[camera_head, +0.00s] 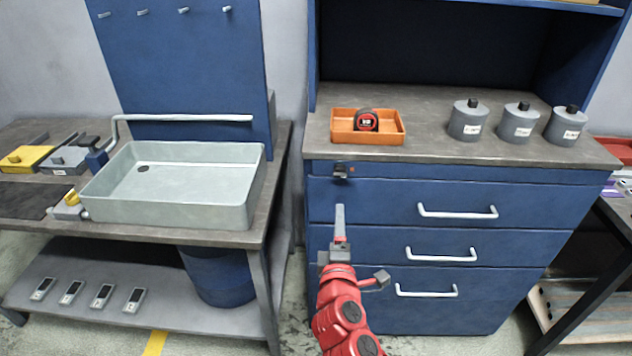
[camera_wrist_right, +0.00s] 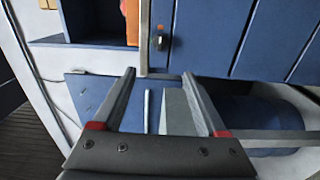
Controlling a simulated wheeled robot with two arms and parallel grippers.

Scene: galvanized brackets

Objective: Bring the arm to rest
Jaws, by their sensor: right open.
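My right arm, red with dark joints, comes up from the bottom middle of the head view. Its right gripper (camera_head: 340,222) points up in front of the blue drawer cabinet (camera_head: 390,272), near its left side. In the right wrist view my right gripper (camera_wrist_right: 160,98) has its two grey fingers apart with red at their bases. Nothing is held between them. My left gripper does not show in the head view.
An orange tray (camera_head: 340,131) with a tape measure (camera_head: 366,121) and three grey canisters (camera_head: 468,122) stand on the cabinet top. A grey sink basin (camera_head: 185,212) sits on the left bench. Floor shows between bench and cabinet.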

